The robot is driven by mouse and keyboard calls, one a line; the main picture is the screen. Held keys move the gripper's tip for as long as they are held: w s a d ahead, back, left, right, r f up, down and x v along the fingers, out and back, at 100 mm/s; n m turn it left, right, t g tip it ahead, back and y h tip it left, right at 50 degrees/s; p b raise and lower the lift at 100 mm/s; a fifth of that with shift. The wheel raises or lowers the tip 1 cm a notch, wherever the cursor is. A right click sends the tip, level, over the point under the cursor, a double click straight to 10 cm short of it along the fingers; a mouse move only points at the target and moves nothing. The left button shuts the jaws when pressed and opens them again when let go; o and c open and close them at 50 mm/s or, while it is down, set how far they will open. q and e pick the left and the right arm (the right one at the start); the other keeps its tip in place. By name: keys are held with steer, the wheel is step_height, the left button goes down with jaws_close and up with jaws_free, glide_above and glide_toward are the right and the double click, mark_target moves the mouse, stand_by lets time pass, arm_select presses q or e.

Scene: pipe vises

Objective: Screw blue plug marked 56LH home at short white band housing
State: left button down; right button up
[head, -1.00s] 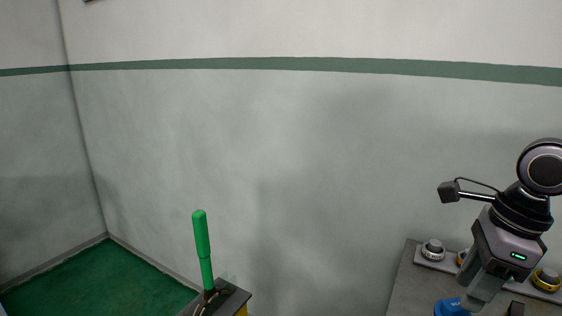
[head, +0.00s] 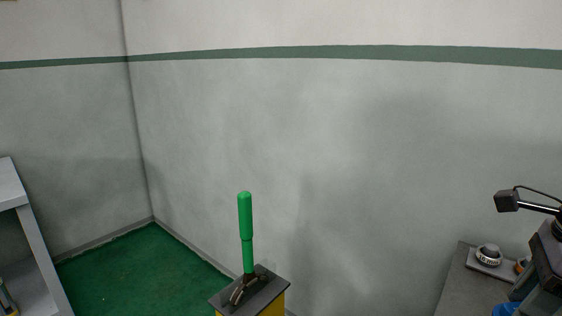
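At the right edge of the head view, one of my arms (head: 545,262) reaches down over a grey bench; its fingertips are cut off or hidden. A blue object (head: 506,310) shows under it at the bottom edge, mostly cut off, and no marking can be read on it. A silver round fitting with a white marked band (head: 488,257) stands on a light plate on the bench. A brass-coloured fitting (head: 521,265) beside it is partly hidden by the arm. I cannot tell whether the white band is the short one. My other gripper is out of view.
A yellow stand (head: 265,310) with a dark top and an upright green handle (head: 246,230) is at bottom centre. A grey shelf (head: 12,190) stands at the left edge. Green floor (head: 150,270) lies open between them. The grey bench (head: 455,285) is at right.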

steer(key=shift+n+g+p, duration=0.3)
steer(key=shift+n+p, duration=0.05)
steer(key=shift+n, duration=0.85)
steer(key=shift+w+n, duration=0.1)
steer(key=shift+n, duration=1.1)
steer(key=shift+f+n+g, duration=0.1)
steer(key=shift+n+g, duration=0.4)
steer(key=shift+n, duration=0.6)
steer(key=shift+w+n, duration=0.1)
steer(key=shift+n, duration=1.2)
jaws_close()
steer(key=n+g, duration=0.1)
steer(key=n, duration=0.3)
steer(key=shift+n, duration=0.4)
